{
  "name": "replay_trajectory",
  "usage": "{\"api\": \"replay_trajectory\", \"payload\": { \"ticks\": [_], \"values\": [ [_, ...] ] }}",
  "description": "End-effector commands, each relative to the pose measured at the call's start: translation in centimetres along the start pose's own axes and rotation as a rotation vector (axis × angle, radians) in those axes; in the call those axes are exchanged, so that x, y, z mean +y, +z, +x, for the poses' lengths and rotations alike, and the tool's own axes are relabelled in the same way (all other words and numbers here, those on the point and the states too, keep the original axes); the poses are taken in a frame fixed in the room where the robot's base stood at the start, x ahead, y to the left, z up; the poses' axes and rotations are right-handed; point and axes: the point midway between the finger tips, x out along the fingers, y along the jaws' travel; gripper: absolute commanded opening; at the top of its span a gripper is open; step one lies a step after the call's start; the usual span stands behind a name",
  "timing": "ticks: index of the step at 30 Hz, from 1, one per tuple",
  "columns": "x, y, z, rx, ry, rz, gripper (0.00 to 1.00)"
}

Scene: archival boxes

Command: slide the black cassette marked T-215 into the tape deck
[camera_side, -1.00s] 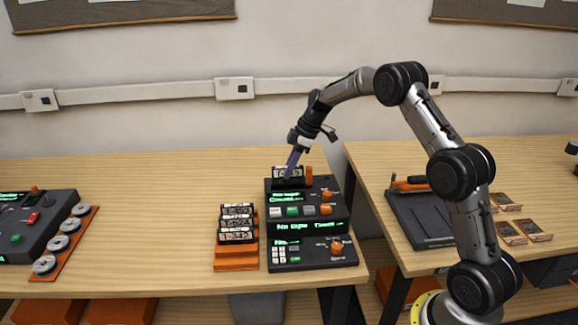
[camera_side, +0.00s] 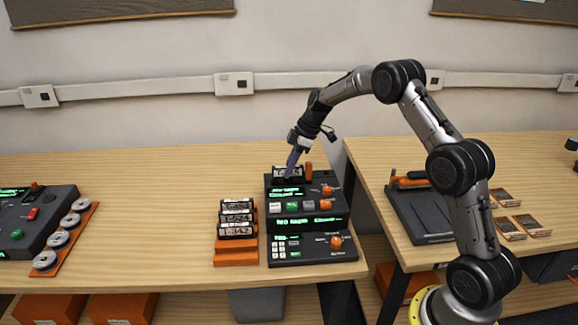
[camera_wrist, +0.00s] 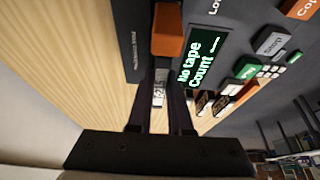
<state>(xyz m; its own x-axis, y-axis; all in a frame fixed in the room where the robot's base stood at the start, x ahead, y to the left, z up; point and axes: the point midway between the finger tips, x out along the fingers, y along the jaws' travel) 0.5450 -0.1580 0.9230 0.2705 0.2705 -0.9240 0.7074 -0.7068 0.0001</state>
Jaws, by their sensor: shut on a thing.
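The tape deck (camera_side: 330,205) is a dark stepped unit with green displays reading "No tape". A black cassette with a white label (camera_side: 288,171) stands upright at the top rear of the deck. My gripper (camera_side: 291,172) reaches down from above and is shut on it.
An orange rack (camera_side: 236,257) with several black labelled cassettes stands left of the deck. An orange lever (camera_side: 309,169) rises beside the held cassette. Another dark machine with an orange reel strip (camera_side: 75,243) is at far left. Bare table (camera_side: 150,210) lies between.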

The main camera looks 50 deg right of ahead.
Motion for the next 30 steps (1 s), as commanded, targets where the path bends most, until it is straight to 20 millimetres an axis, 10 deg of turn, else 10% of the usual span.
{"api": "replay_trajectory", "payload": {
  "ticks": [30],
  "values": [
    [0.0, 0.5, 1.2, 0.001, 0.000, 0.001, 0.00]
  ]
}}
